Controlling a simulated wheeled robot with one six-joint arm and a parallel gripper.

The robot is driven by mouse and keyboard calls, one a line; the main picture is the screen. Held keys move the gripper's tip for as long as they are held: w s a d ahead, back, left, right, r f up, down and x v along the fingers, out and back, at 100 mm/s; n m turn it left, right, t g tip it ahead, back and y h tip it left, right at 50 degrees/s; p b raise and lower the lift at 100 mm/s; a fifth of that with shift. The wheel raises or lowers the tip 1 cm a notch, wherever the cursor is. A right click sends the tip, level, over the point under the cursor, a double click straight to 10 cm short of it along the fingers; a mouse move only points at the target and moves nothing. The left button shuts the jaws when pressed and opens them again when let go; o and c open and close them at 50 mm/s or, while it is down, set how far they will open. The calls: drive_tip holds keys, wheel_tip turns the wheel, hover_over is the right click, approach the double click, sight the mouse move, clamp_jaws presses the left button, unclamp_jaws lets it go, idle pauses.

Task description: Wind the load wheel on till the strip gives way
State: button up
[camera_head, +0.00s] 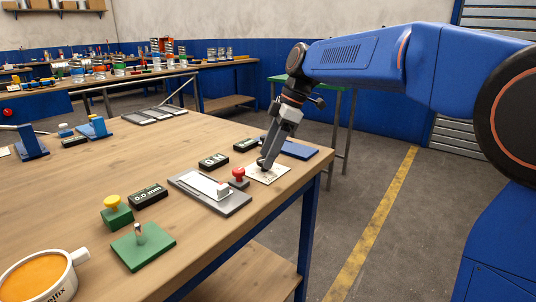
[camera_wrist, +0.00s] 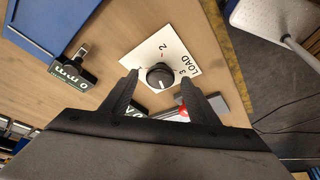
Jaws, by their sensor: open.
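The load wheel is a black round knob (camera_wrist: 160,76) on a white card (camera_wrist: 178,52) marked LOAD with numbers, 2 and 3 among them. In the wrist view my gripper (camera_wrist: 160,78) is open, with one finger on each side of the knob; I cannot tell whether either touches it. In the head view my gripper (camera_head: 264,163) reaches down over the white card (camera_head: 268,174) near the table's right edge and hides most of the knob. A pale strip (camera_head: 203,184) lies on a grey plate (camera_head: 188,180) left of the card; its condition is too small to tell.
A red knob (camera_head: 238,173) stands between plate and card. Displays read 0 N (camera_head: 213,161) and 0.0 mm (camera_head: 148,195); another display (camera_head: 245,145) and a blue pad (camera_head: 299,149) lie behind.

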drive_tip(key=shift+a+f, duration=0.15)
drive_tip(key=shift+f, duration=0.15)
drive_tip(key=shift+c, duration=0.3)
drive_tip(key=c, duration=1)
drive_tip(key=shift+o, duration=0.2)
drive_tip(key=shift+s, duration=0.1)
